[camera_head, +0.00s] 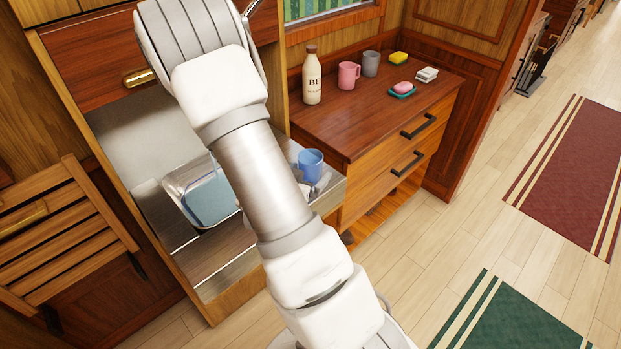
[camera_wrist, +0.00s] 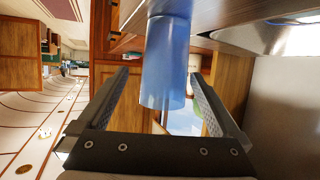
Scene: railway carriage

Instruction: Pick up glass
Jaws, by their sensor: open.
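The blue glass (camera_head: 311,164) stands at the right end of the metal-lined pull-out unit, just to the right of my arm in the head view. In the wrist view the translucent blue glass (camera_wrist: 167,55) fills the upper middle, in line with the gap between the fingers. My gripper (camera_wrist: 159,78) is open, with one finger on each side of the glass. No finger contact shows. The head view does not show the gripper; my arm covers part of the unit.
A clear container (camera_head: 207,200) with blue contents sits left of my arm. The wooden counter (camera_head: 345,120) holds a bottle (camera_head: 312,75), a pink mug (camera_head: 348,76), a grey mug (camera_head: 370,63), a yellow sponge (camera_head: 398,58) and a soap dish (camera_head: 402,92).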

